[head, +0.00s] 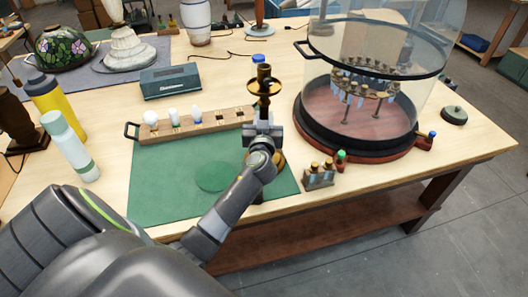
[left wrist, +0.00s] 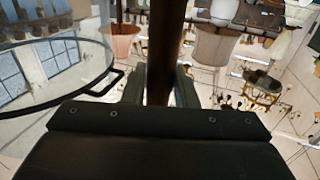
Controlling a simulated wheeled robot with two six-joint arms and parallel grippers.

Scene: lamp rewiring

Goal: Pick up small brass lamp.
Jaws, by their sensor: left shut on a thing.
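The small brass lamp (head: 264,86) stands roughly upright near the right edge of the green mat (head: 160,185) in the head view. Its upper cup and dish show above my left gripper (head: 262,132), and part of its brass base shows behind my wrist. My left gripper is shut on the lamp's stem. In the left wrist view the dark brown stem (left wrist: 162,50) runs between the two fingers of the gripper (left wrist: 160,88). I cannot tell whether the base touches the mat. My right gripper is in neither view.
A glass dome (head: 385,50) on a dark round base stands close on the right. A wooden bulb rack (head: 185,128) lies to the left, with a grey-green box (head: 170,82) behind it. A small block with brass pieces (head: 318,178) sits right of the mat. Bottles stand far left.

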